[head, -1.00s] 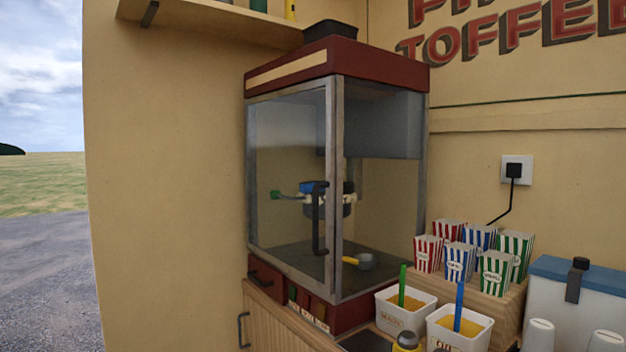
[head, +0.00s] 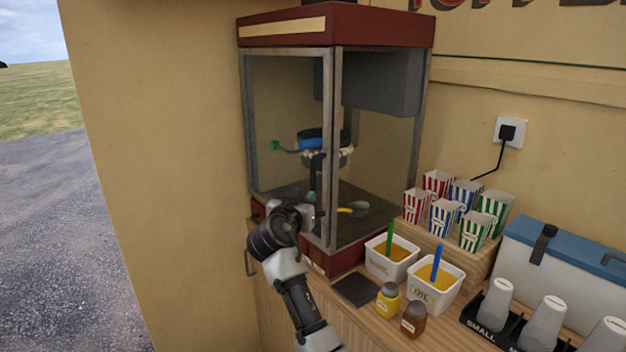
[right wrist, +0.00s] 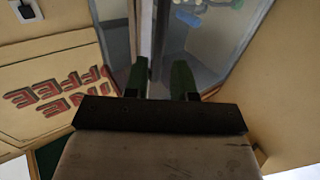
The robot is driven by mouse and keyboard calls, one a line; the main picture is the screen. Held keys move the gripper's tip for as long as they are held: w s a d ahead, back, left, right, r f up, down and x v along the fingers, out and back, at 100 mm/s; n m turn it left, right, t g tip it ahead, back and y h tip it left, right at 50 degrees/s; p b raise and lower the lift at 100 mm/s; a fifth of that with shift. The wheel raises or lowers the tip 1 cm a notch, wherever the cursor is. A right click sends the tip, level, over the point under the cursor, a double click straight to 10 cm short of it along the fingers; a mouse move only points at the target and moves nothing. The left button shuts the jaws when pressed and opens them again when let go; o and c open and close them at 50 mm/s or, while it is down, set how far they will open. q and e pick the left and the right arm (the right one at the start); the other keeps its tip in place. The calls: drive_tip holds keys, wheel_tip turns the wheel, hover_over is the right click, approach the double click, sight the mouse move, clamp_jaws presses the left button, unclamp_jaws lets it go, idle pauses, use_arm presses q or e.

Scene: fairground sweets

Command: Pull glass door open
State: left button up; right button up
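The glass door (head: 285,110) is the metal-framed left face of the red popcorn machine (head: 385,25) in the head view. It looks shut. Its dark upright handle (head: 316,168) is partly hidden by my right gripper (head: 311,203), which is at the handle's lower part. In the right wrist view, the two dark green fingers of my right gripper (right wrist: 160,72) are apart, pointing at the glass and a metal post. I cannot tell whether they touch the handle. My left gripper is not in view.
On the wooden counter right of the machine stand two white tubs (head: 392,268) (head: 437,300), a yellow jar (head: 388,301) and a brown jar (head: 414,320). Striped popcorn boxes (head: 445,218) and a blue-lidded cooler (head: 560,245) stand behind. Open ground lies at the left.

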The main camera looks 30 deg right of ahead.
sight(313, 187)
drive_tip(key=p+x, duration=0.2)
drive_tip(key=x, duration=0.4)
drive_tip(key=shift+r, duration=0.15)
drive_tip(key=shift+w+d, duration=0.4)
drive_tip(key=shift+d, duration=0.15)
clamp_jaws()
